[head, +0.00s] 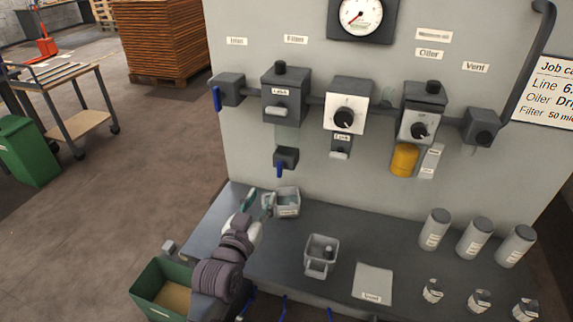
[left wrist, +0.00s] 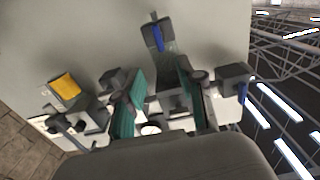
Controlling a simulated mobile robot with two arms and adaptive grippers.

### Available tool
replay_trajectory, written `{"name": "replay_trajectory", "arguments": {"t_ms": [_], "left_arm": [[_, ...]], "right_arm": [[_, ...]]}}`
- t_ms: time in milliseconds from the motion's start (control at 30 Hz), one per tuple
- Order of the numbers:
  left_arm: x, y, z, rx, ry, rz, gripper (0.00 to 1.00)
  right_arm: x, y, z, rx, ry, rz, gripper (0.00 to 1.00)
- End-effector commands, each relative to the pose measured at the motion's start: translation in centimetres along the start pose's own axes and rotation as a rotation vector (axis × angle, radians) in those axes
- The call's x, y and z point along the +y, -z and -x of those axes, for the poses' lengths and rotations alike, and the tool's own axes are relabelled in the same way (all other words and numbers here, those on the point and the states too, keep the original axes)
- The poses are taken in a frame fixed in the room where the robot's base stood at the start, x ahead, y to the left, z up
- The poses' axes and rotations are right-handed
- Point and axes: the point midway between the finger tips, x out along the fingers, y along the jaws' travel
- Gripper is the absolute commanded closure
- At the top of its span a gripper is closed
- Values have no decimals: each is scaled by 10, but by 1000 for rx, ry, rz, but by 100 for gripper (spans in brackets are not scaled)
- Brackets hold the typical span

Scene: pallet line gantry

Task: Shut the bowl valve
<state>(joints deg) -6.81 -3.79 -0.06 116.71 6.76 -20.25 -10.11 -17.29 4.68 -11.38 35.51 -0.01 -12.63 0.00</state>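The bowl valve (head: 286,157) is a dark block under the clear bowl of the filter unit (head: 284,95) on the grey panel. Its blue lever (head: 280,170) points down. In the left wrist view the bowl valve's blue lever (left wrist: 158,38) shows beyond the fingers, near the top. My left gripper (head: 259,201) is below and slightly left of the valve, apart from it, with its fingers pointing up. Its two teal-padded fingers are spread with nothing between them in the left wrist view (left wrist: 160,78). My right gripper is not in view.
A grey cup (head: 288,203) stands close to the right of my left gripper. A second inlet valve with a blue lever (head: 216,98) is up left. A grey caddy (head: 320,256) and several canisters (head: 474,238) stand on the bench. A green bin (head: 160,290) is at lower left.

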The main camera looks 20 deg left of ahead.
Motion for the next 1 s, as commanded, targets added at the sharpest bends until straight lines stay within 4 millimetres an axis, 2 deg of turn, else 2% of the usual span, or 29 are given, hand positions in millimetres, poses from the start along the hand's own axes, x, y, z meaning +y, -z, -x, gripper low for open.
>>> {"name": "replay_trajectory", "arguments": {"t_ms": [167, 600, 800, 1000], "left_arm": [[0, 4, -21, 5, 1, 0, 61], [0, 3, -110, 2, 0, 0, 61], [0, 1, -131, 2, 0, -1, 61], [0, 0, -136, 2, 1, -1, 61]], "right_arm": [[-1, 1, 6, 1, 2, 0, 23], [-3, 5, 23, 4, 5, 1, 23], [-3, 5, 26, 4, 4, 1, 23], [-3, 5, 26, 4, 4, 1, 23]]}}
